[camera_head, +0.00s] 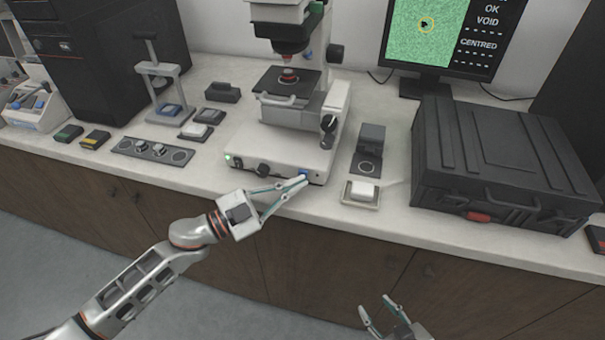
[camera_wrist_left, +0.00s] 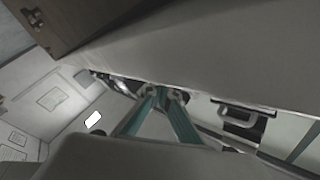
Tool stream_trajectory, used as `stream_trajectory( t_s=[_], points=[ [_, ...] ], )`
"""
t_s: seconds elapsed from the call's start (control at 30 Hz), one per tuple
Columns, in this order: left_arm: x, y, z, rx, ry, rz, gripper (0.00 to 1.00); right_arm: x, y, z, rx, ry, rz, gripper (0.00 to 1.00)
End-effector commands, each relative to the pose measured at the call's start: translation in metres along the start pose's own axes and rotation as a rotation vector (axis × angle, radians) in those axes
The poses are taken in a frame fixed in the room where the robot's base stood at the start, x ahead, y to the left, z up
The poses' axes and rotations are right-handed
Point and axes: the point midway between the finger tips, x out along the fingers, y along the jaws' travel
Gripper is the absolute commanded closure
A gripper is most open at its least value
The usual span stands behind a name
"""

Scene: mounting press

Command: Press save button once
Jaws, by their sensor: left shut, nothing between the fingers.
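A white microscope (camera_head: 277,149) stands on the counter. Its base front has a green light (camera_head: 229,157), dark knobs and a small blue button (camera_head: 303,174) near the right end. I cannot read a label on that button. My left gripper (camera_head: 305,179) is shut and empty, with its fingertips at the blue button, partly covering it; I cannot tell whether they touch. In the left wrist view the closed fingertips (camera_wrist_left: 166,92) are close to a pale surface, and the button is not clear. My right gripper (camera_head: 380,306) is open and empty, low in front of the cabinets.
A monitor (camera_head: 428,35) shows a green picture with "OK", "VOID" and "CENTRED". A black case (camera_head: 505,150) stands right of the microscope. A small tray (camera_head: 347,201) with a white block sits nearby. A manual press (camera_head: 160,80) and small blocks stand left.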

Motion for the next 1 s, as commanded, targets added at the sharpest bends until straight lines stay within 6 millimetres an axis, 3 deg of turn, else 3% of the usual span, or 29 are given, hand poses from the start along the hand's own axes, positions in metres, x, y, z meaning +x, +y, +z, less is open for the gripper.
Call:
stream_trajectory(
  t_s=[1.0],
  points=[
    [0.0053,-0.0036,0.0036,0.002,0.0,0.0,1.0,-0.0003,0.0001,-0.001,0.0,0.001,0.0,0.6]
  ],
)
